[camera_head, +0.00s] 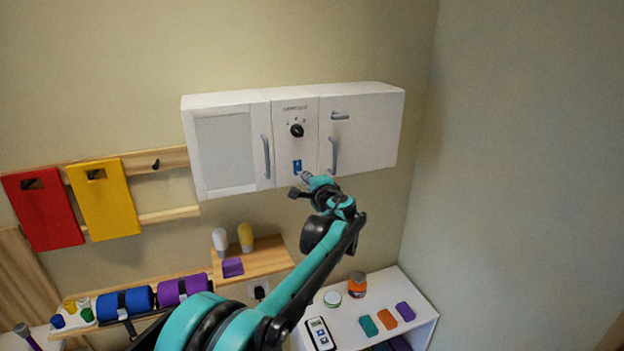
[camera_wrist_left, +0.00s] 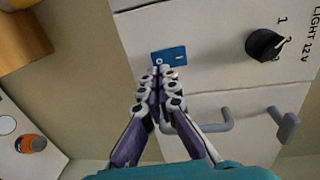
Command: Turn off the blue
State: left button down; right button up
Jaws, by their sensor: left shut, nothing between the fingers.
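A small blue switch (camera_head: 297,166) sits low on the middle panel of the white wall cabinet (camera_head: 225,186). In the left wrist view the blue switch (camera_wrist_left: 172,54) shows a round white mark at one end and a short white dash at the other. My left gripper (camera_head: 305,177) is shut and empty, its tips just in front of the switch's lower part. In the left wrist view the fingertips (camera_wrist_left: 160,74) are together at the edge of the switch near the round mark. I cannot tell whether they touch it. My right gripper is not in view.
A black knob (camera_head: 297,130) is above the switch. Grey door handles (camera_head: 265,157) (camera_head: 333,154) flank the panel. Below are a wooden shelf (camera_head: 262,262) with bottles and a white shelf unit (camera_head: 386,284) with jars and coloured blocks. The wall to the right is bare.

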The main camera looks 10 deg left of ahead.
aim_at(298, 167)
pick_arm(q)
jog(key=shift+p+x, duration=0.3)
jog(key=shift+x, duration=0.9)
jog(key=shift+a, duration=0.15)
jog(key=shift+w+a+b, duration=0.15)
jog(key=shift+b, duration=0.3)
jog(key=shift+f, duration=0.15)
